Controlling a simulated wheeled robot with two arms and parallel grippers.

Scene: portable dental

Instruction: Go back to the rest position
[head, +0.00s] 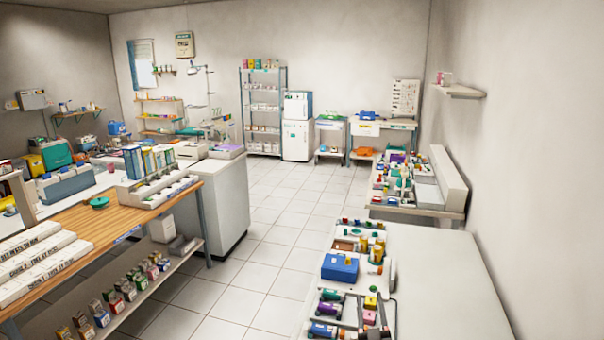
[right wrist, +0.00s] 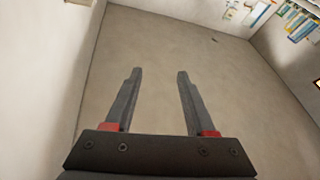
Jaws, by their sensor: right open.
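My right gripper (right wrist: 156,74) shows in the right wrist view. Its two grey fingers with red bases stand apart, with nothing between them. A plain beige surface lies beyond the fingertips. In the head view, dark parts at the bottom edge, right of centre, may belong to this gripper, but they are hard to tell from the items around them. My left gripper is not in view.
A white table (head: 440,290) at the lower right holds a blue box (head: 340,267) and several small coloured items along its left side. A wooden-topped counter (head: 95,222) stands on the left. Clear tiled floor (head: 270,225) lies between them.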

